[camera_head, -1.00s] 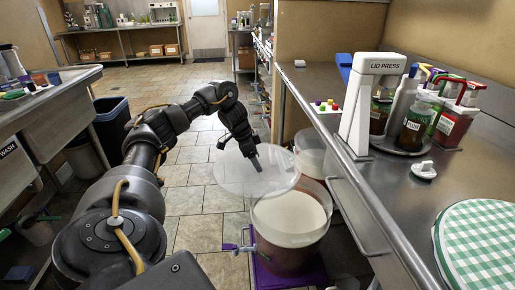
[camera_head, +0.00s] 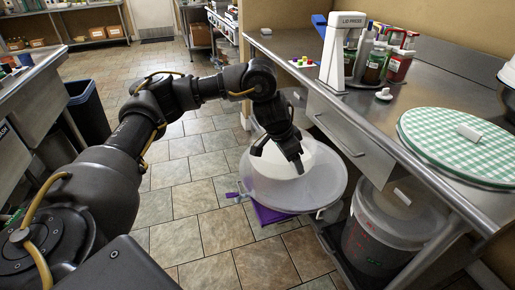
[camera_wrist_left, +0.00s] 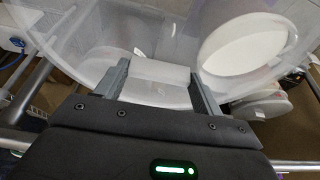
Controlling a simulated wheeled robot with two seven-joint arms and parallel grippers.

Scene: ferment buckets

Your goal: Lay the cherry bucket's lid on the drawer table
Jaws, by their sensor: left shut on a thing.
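My left gripper (camera_head: 278,160) is shut on the white block handle (camera_wrist_left: 160,78) of a clear round lid (camera_head: 325,185). The left wrist view shows that handle between the two fingers (camera_wrist_left: 162,88). The lid is held roughly level, off the table, in front of the drawer table (camera_head: 372,112). An open bucket with a pale filling (camera_head: 312,152) shows behind and beneath the lid, mostly hidden by it. I cannot read a label on this bucket. My right gripper is not in view.
A drawer (camera_head: 345,142) is under the tabletop. The lid press (camera_head: 335,55) and bottles (camera_head: 398,62) stand farther back. A lidded bucket (camera_head: 380,240) stands beneath the table.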

